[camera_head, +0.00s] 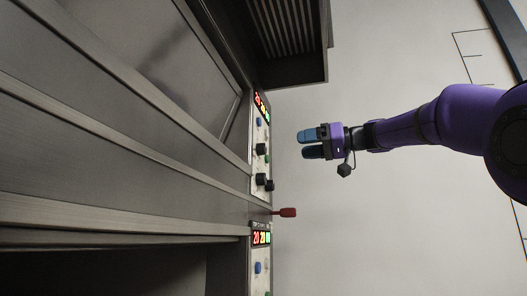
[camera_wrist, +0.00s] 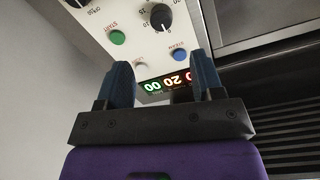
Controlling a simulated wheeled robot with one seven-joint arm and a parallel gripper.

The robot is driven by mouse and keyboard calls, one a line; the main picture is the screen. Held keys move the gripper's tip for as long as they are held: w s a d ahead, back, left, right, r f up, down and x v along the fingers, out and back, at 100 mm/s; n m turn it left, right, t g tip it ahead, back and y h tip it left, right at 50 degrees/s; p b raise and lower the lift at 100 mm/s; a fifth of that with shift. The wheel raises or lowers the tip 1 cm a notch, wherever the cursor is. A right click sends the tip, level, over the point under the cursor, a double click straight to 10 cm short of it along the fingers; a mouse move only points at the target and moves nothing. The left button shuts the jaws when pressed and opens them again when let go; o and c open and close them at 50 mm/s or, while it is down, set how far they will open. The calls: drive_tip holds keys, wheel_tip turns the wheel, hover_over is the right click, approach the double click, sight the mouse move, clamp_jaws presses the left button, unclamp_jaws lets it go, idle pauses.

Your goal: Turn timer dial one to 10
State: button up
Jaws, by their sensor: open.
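The upper oven control panel (camera_head: 254,165) has black dials. One dial (camera_head: 261,148) is near its middle, and others (camera_head: 260,180) are lower. In the wrist view a black dial (camera_wrist: 161,17) with a pale pointer line stands at the top, with printed scale numbers around it. A second dial (camera_wrist: 76,3) is cut off at the top edge. I cannot tell which is timer dial one, nor its exact setting. My gripper (camera_head: 304,144) is open and empty, apart from the panel, to its right in the head view. In the wrist view its fingers (camera_wrist: 161,72) frame the display side of the panel.
A lit display (camera_wrist: 166,82), green START button (camera_wrist: 117,37) and blue STEAM button (camera_wrist: 179,55) are close to the dial. A red handle (camera_head: 288,212) sticks out between the upper panel and a second panel (camera_head: 262,256). A louvred box (camera_head: 290,42) juts out above. Space around my gripper is clear.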

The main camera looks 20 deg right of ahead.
sight(262, 149)
drive_tip(key=x, duration=1.1)
drive_tip(key=shift+r, duration=0.35)
drive_tip(key=shift+d, duration=0.1)
drive_tip(key=c, duration=0.9)
